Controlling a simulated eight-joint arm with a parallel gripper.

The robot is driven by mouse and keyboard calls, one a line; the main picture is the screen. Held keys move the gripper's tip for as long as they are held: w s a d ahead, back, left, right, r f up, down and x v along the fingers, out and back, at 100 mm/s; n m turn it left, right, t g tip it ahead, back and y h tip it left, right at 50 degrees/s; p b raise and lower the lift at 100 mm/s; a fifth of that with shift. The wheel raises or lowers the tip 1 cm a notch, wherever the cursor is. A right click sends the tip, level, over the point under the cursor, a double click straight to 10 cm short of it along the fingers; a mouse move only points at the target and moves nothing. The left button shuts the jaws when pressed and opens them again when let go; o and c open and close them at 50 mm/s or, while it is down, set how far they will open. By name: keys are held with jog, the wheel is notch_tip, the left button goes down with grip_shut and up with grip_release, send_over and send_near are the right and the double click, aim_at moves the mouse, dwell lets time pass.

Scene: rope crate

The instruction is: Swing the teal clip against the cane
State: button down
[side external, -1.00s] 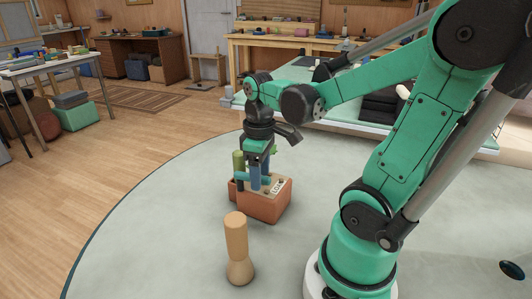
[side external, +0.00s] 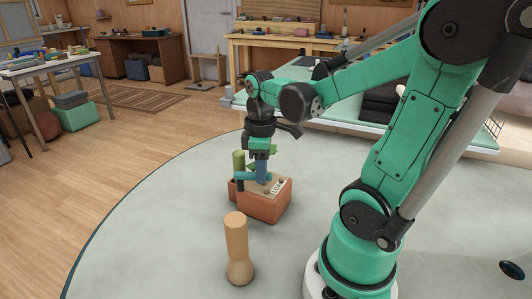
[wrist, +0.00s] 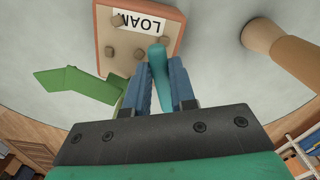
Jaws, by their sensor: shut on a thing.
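The teal clip (wrist: 158,66) is a rounded bar between the two blue fingers of my gripper (wrist: 163,88) in the wrist view. My gripper (side external: 262,176) is shut on it, low over the terracotta box, and the clip (side external: 249,177) sticks out to the left in the side view. An upright olive-green cylinder (side external: 238,160) stands at the box's left end; I cannot tell whether it is the cane. A flat bent green piece (wrist: 75,86) lies left of the fingers in the wrist view. I cannot tell whether the clip touches the cylinder.
The terracotta box (side external: 268,209) carries a LOAM label (wrist: 143,22) and several small brown studs. A tan wooden post with a flared foot (side external: 237,245) stands in front of the box; it also shows at upper right in the wrist view (wrist: 283,47). The pale round mat (side external: 150,235) is clear at left.

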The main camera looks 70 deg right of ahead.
jog(key=n, duration=0.2)
jog(key=d+n, duration=0.1)
jog(key=w+n, duration=0.1)
jog(key=n, duration=0.1)
jog(key=shift+w+d+n, duration=0.1)
jog(key=shift+d+n, duration=0.2)
jog(key=shift+d, duration=0.1)
jog(key=shift+w+d+n, duration=0.15)
jog(key=shift+w+n, duration=0.1)
jog(key=shift+n, duration=0.6)
jog(key=shift+w+d+n, duration=0.15)
jog(key=shift+w+n, duration=0.15)
jog(key=shift+n, duration=0.5)
jog(key=shift+w+d+n, duration=0.15)
jog(key=shift+w+n, duration=0.1)
jog(key=shift+n, duration=0.6)
jog(key=c, duration=0.7)
grip_release()
jog(key=shift+r, duration=2.8)
